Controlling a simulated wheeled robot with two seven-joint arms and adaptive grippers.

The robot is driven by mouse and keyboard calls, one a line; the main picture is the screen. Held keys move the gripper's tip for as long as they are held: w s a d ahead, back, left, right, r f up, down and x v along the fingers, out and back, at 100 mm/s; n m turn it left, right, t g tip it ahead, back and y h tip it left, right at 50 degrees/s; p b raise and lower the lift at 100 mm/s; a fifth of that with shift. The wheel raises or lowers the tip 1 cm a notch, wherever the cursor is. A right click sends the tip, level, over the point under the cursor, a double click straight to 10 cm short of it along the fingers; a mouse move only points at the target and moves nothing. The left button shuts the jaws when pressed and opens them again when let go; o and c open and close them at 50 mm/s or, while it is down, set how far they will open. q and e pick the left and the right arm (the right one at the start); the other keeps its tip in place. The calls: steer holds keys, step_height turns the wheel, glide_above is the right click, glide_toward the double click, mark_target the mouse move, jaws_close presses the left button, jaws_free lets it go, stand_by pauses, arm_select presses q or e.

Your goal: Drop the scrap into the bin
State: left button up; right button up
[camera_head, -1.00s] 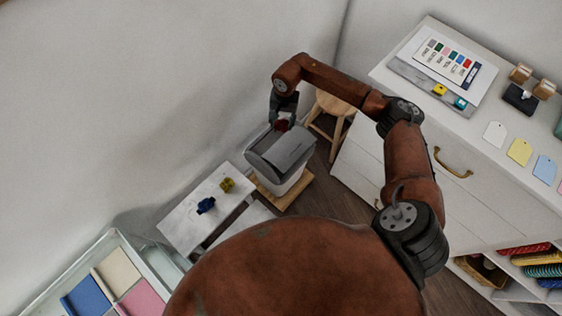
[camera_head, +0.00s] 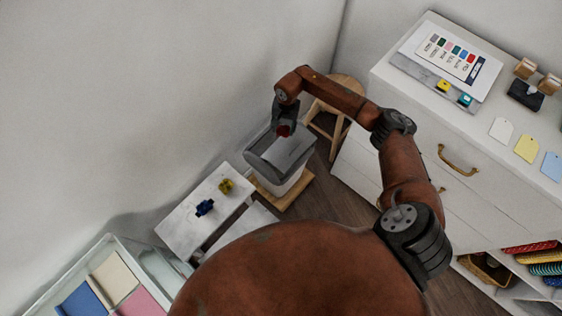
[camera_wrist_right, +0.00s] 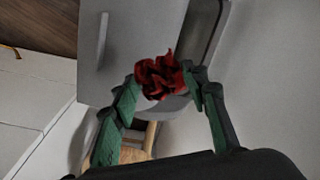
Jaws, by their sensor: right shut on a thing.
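The scrap (camera_head: 284,131) is a small crumpled dark red piece of cloth. My right gripper (camera_head: 284,127) is shut on it, over the back part of the bin. In the right wrist view the scrap (camera_wrist_right: 161,75) sits between the green-padded fingertips of my right gripper (camera_wrist_right: 163,82). The bin (camera_head: 278,158) is pale with a grey top and stands by the wall. Its grey top (camera_wrist_right: 140,30) lies behind the scrap in the wrist view, with a darker recessed edge at its right. I cannot tell the exact gap between scrap and bin. My left gripper is not in view.
The bin stands on a wooden board (camera_head: 296,194), near a wooden stool (camera_head: 345,90). A small white table (camera_head: 180,228) with blue and yellow items is left of it. A white drawer cabinet (camera_head: 390,150) is at the right. The wall is close behind the bin.

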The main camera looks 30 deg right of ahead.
steer(key=o, duration=0.8)
steer(key=shift+c, duration=0.2)
steer(key=shift+r, duration=0.25)
step_height(320, 180, up, 12)
steer(key=shift+s+d+f, duration=0.25)
steer(key=shift+s, duration=0.05)
